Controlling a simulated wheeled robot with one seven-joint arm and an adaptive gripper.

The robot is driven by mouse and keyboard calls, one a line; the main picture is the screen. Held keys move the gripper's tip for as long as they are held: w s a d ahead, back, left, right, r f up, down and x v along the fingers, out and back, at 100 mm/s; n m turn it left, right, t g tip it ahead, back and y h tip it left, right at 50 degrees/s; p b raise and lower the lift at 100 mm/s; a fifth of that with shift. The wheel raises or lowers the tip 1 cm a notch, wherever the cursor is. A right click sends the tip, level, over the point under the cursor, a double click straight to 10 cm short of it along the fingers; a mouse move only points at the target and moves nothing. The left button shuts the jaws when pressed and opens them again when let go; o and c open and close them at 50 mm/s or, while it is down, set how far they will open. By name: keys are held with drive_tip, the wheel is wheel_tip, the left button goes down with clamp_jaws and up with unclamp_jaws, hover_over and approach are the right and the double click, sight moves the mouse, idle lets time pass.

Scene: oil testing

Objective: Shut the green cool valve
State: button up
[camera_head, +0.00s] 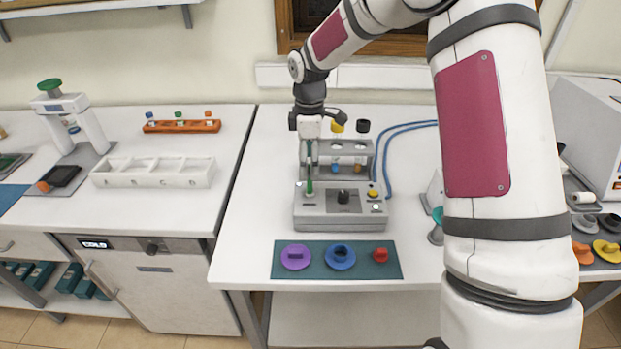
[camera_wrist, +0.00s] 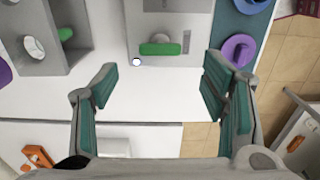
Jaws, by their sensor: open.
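A green bar-shaped handle (camera_wrist: 160,49), which looks like the green cool valve, sits on top of a grey control box (camera_head: 335,223). In the head view its green (camera_head: 309,187) shows at the left of the box top, just below my gripper (camera_head: 309,160). In the wrist view my gripper (camera_wrist: 162,85) is open and empty, with its teal-padded fingers spread wide. The handle lies ahead of the fingertips, roughly between their lines and apart from them. Its valve position cannot be read.
The box also has a black knob (camera_head: 343,196) and a yellow button (camera_head: 373,192). A grey rack (camera_head: 367,160) with small-capped vials stands behind, with blue hoses (camera_head: 390,135) at its right. A teal mat (camera_head: 313,271) with purple, blue and red parts lies in front.

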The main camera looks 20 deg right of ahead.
sight(310, 183)
drive_tip(key=shift+f+p, duration=0.5)
drive_tip(key=shift+f, duration=2.7)
drive_tip(key=c, duration=1.1)
